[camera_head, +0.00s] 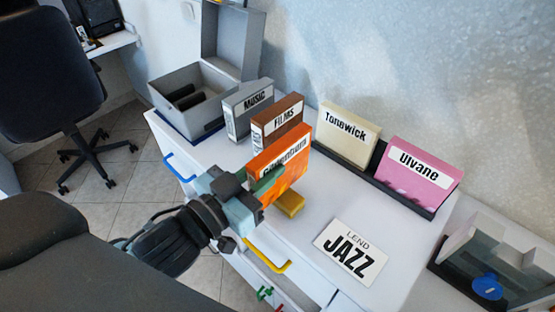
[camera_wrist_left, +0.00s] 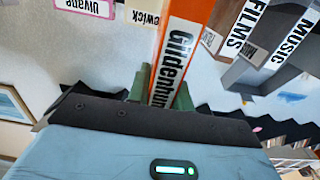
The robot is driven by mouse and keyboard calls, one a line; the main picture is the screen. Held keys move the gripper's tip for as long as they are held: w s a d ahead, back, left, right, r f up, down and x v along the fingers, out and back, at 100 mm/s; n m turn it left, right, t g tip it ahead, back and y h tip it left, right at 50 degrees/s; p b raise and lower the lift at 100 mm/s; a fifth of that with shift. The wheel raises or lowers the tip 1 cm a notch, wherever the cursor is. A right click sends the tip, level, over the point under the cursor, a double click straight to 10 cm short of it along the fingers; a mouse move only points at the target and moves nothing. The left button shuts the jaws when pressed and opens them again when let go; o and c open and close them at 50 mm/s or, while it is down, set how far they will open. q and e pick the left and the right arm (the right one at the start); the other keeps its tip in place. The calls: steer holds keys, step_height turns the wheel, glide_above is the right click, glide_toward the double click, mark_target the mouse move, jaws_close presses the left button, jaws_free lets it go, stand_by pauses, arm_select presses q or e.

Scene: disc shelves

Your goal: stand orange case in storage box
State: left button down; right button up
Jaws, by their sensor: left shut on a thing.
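The orange case (camera_head: 283,172) has a white label that seems to read "Gildenhurn". It stands roughly upright at the front of the white cabinet top. My left gripper (camera_head: 266,186) is shut on its near edge. In the left wrist view the orange case (camera_wrist_left: 186,45) rises from between the green fingers (camera_wrist_left: 160,88). I cannot tell whether its bottom touches the cabinet. The grey storage box (camera_head: 205,108) stands open at the far left corner of the cabinet, its lid raised at the back, with dark dividers inside. My right gripper does not show.
Grey "MUSIC" (camera_head: 238,118) and brown "FILMS" (camera_head: 287,112) cases stand between the box and the orange case. Cream (camera_head: 346,143) and pink (camera_head: 410,179) cases stand in a dark rack at right.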

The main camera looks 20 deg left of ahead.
arm_select(q)
steer(key=w, duration=0.4)
steer(key=w+a, duration=0.1)
steer(key=w, duration=0.2)
steer(key=shift+f, duration=0.25)
step_height(320, 180, down, 4)
steer(key=shift+a+r+b, duration=0.1)
steer(key=shift+r+b, duration=0.05)
steer(key=shift+b, duration=0.45)
steer(key=shift+r, duration=0.1)
steer(key=c, duration=1.3)
jaws_free()
steer(key=shift+f, duration=0.2)
steer(key=shift+o, duration=0.2)
